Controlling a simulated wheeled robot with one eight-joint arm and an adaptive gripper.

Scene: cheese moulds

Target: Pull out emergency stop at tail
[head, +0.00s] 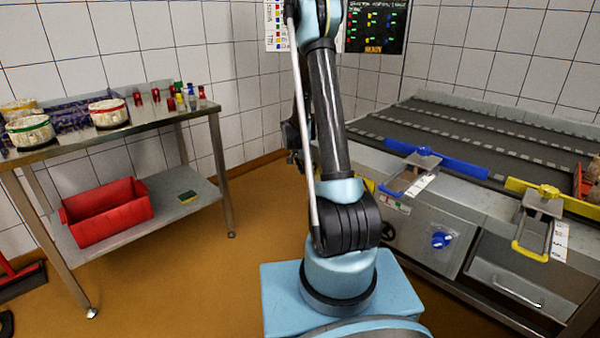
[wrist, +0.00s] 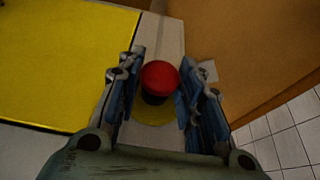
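The emergency stop is a red round button (wrist: 160,76) on a dark stem with a yellow disc (wrist: 154,111) at its base. It shows in the wrist view, set on a pale grey strip. My gripper (wrist: 163,82) has one finger on each side of the red cap, very close to it. The fingers are apart, but I cannot tell whether they touch the cap. In the head view my arm hides the button, and only dark parts of my gripper show behind the arm's left side.
A large conveyor machine (head: 458,190) stands at the right, with a blue guide bar (head: 436,159), a yellow guide bar (head: 553,197) and a blue knob (head: 441,240). A steel table (head: 115,133) with moulds stands at the left, a red bin (head: 106,211) on its shelf. Brown floor (head: 190,290) lies open between.

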